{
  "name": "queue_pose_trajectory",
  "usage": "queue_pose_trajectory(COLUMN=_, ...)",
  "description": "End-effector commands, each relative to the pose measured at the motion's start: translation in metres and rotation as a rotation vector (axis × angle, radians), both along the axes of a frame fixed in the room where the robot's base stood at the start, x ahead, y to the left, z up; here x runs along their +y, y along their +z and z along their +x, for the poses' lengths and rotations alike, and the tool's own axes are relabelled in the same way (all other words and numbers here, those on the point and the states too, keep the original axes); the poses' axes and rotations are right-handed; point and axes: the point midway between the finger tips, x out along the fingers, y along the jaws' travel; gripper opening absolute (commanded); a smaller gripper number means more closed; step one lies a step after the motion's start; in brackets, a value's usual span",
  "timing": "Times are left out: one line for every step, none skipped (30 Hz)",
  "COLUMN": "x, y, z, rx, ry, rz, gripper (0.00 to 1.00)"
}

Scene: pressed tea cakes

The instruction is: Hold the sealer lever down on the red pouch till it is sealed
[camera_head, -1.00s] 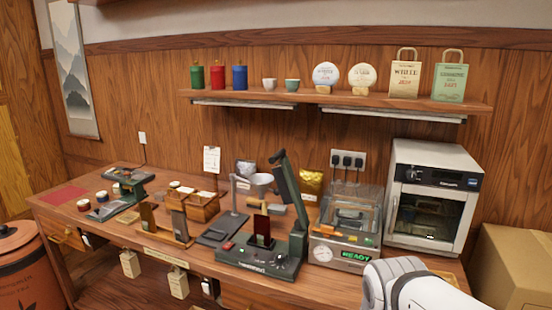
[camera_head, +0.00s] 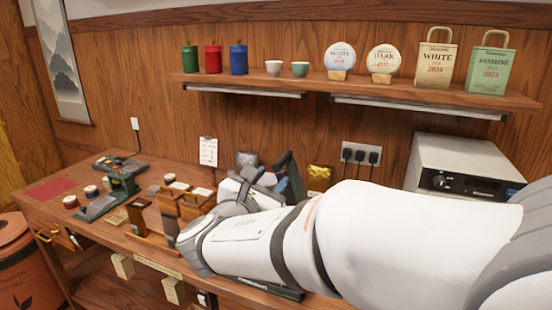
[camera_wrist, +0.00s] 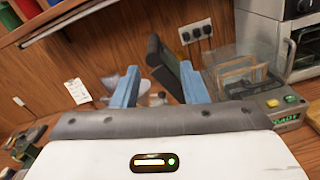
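The dark green sealer lever (camera_head: 290,175) stands raised and tilted behind my arm in the head view. In the wrist view the lever (camera_wrist: 166,64) shows between and beyond my fingers, its dark end upper left. My gripper (camera_wrist: 159,70) has its two blue fingers apart, with nothing seen held between them. I cannot tell whether a finger touches the lever. In the head view my gripper (camera_head: 262,180) is partly hidden around the sealer. A strip of the sealer's base (camera_head: 270,289) shows below my arm. The red pouch is hidden in both current views.
The clear-lidded vacuum machine (camera_wrist: 243,75) with a green-lit display is right of the lever. A white oven-like cabinet (camera_head: 462,160) stands at the right. Wooden boxes (camera_head: 193,205) are left of my gripper. A shelf (camera_head: 345,88) with tins, cups and bags runs above.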

Motion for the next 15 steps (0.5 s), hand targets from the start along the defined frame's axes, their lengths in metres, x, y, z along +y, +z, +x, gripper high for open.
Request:
queue_pose_trajectory(x=0.004, y=0.002, z=0.001, rx=-0.005, ry=0.012, rz=-0.012, gripper=0.40)
queue_pose_trajectory(x=0.005, y=0.003, z=0.003, rx=-0.007, ry=0.015, rz=-0.017, gripper=0.40)
queue_pose_trajectory(x=0.005, y=0.003, z=0.006, rx=-0.008, ry=0.019, rz=-0.019, gripper=0.40)
queue_pose_trajectory(x=0.005, y=0.003, z=0.008, rx=-0.010, ry=0.020, rz=-0.020, gripper=0.40)
queue_pose_trajectory(x=0.004, y=0.004, z=0.012, rx=-0.010, ry=0.021, rz=-0.020, gripper=0.40)
queue_pose_trajectory(x=0.002, y=0.004, z=0.017, rx=-0.009, ry=0.022, rz=-0.019, gripper=0.40)
queue_pose_trajectory(x=0.001, y=0.004, z=0.021, rx=-0.009, ry=0.023, rz=-0.018, gripper=0.40)
queue_pose_trajectory(x=0.000, y=0.004, z=0.026, rx=-0.008, ry=0.023, rz=-0.018, gripper=0.40)
queue_pose_trajectory(x=-0.002, y=0.004, z=0.032, rx=-0.008, ry=0.026, rz=-0.019, gripper=0.40)
queue_pose_trajectory(x=-0.003, y=0.004, z=0.037, rx=-0.008, ry=0.027, rz=-0.018, gripper=0.40)
queue_pose_trajectory(x=-0.005, y=0.004, z=0.041, rx=-0.008, ry=0.027, rz=-0.017, gripper=0.40)
queue_pose_trajectory(x=-0.006, y=0.003, z=0.046, rx=-0.008, ry=0.030, rz=-0.018, gripper=0.40)
queue_pose_trajectory(x=-0.007, y=0.003, z=0.050, rx=-0.008, ry=0.030, rz=-0.018, gripper=0.40)
queue_pose_trajectory(x=-0.008, y=0.003, z=0.054, rx=-0.008, ry=0.030, rz=-0.017, gripper=0.40)
queue_pose_trajectory(x=-0.009, y=0.004, z=0.058, rx=-0.009, ry=0.032, rz=-0.016, gripper=0.40)
